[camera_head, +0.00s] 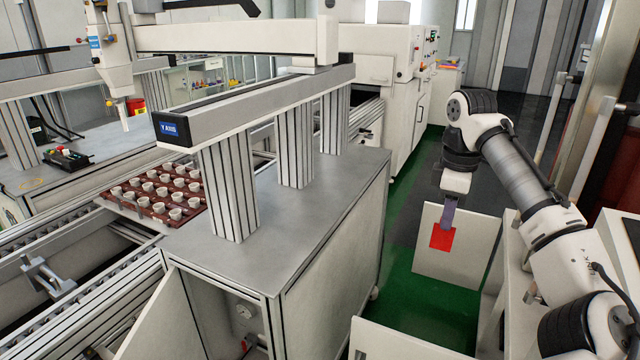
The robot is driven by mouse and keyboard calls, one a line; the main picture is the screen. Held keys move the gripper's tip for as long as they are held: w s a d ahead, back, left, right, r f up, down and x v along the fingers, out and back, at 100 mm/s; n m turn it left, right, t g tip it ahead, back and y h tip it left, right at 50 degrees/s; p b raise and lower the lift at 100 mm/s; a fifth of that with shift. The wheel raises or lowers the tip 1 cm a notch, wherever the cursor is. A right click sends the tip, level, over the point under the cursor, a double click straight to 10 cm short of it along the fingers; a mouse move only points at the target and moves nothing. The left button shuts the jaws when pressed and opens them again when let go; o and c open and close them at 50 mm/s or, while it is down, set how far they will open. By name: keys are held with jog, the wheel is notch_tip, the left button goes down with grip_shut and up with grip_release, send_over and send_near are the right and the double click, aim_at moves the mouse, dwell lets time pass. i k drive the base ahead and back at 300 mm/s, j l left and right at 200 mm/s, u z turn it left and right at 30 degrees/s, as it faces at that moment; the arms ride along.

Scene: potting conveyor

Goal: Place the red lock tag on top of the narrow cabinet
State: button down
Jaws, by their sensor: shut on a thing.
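The red lock tag (442,239) is a flat bright red piece. It hangs from my gripper (447,224), which points down at the right of the head view. My gripper is shut on its upper edge; the fingers hide part of that edge. Behind the tag stands a white upright panel (478,258); I cannot tell the gap between them. A cabinet (280,222) with a grey metal top stands left of my gripper. White cabinet-like furniture (508,240) stands to the right, partly behind my arm. I cannot tell for sure which one is the narrow cabinet.
Posts (229,185) and a long rail (260,105) rise from the grey top; its front part is bare. A brown tray (128,204) of small white pots is on the conveyor at left. Another white panel (405,343) stands at the bottom. Green floor (420,312) shows between.

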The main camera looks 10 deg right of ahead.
aim_at(312, 195)
jog(key=i+j, duration=0.15)
jog(key=i, duration=0.3)
jog(key=i+j, duration=0.15)
jog(key=i, duration=0.35)
